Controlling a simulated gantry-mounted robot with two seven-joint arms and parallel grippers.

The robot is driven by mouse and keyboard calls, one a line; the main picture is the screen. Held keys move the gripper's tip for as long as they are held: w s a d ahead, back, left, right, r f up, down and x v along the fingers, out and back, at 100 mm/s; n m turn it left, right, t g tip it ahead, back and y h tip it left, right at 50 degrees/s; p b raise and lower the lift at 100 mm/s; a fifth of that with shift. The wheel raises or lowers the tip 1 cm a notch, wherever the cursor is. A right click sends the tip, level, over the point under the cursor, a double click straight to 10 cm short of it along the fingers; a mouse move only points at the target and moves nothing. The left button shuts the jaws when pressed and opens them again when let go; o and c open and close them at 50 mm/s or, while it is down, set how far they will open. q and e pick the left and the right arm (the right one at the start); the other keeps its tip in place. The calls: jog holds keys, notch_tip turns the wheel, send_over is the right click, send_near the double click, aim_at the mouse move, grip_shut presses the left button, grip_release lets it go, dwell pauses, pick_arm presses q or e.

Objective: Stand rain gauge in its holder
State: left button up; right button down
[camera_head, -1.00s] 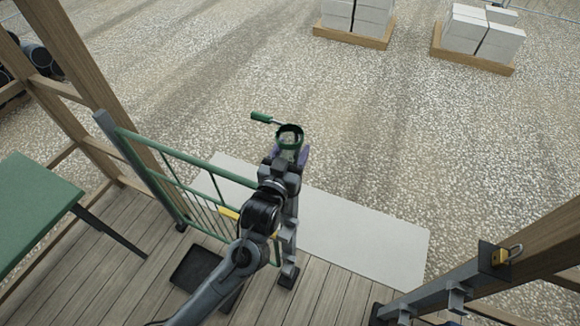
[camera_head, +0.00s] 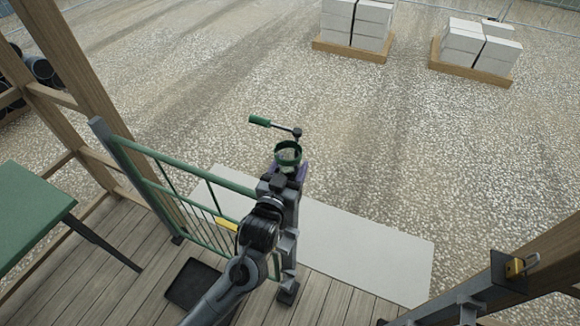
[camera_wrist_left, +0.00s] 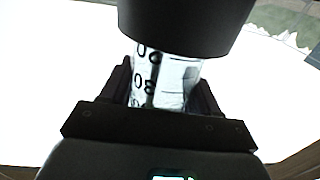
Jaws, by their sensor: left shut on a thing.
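My left gripper (camera_head: 288,170) is shut on the rain gauge (camera_head: 288,153) and holds it out past the gate, above the ground. From above, the gauge shows as a green ring-shaped rim between purple fingertips. In the left wrist view the gauge (camera_wrist_left: 170,78) is a clear tube with black numerals under a wide dark collar, between the two fingers. Just beyond the rim, a green handle (camera_head: 259,120) on a thin rod ends in a dark knob (camera_head: 297,132). I cannot tell whether this belongs to the holder; no holder socket is clearly visible. My right gripper is out of view.
A green gate (camera_head: 165,165) stands left of my arm. A dark tray (camera_head: 193,282) lies on the plank deck. A pale slab (camera_head: 370,250) lies beyond the deck edge. Open gravel lies ahead.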

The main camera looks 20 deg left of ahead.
pick_arm(q)
jog(key=shift+f, duration=0.2)
jog(key=o, duration=1.1)
jog(key=shift+r, duration=0.35)
jog(key=s+b, duration=0.2)
jog(key=s, duration=1)
jog(key=s+f+m+g+h, duration=0.2)
jog(key=s+f+g, duration=0.5)
jog(key=f, duration=0.6)
jog(key=s+a+f+g, duration=0.1)
jog(key=s+f+g, duration=0.1)
jog(key=s+f, duration=0.1)
jog(key=s+a+f+g+y, duration=0.1)
jog(key=s+a+f+g, duration=0.1)
jog(key=s, duration=0.4)
jog(key=s+a+f+g, duration=0.1)
jog(key=s+f+g, duration=0.2)
jog(key=s, duration=0.1)
jog(key=shift+s+a+f, duration=0.15)
jog(key=shift+s+f, duration=0.2)
jog(key=shift+f, duration=0.05)
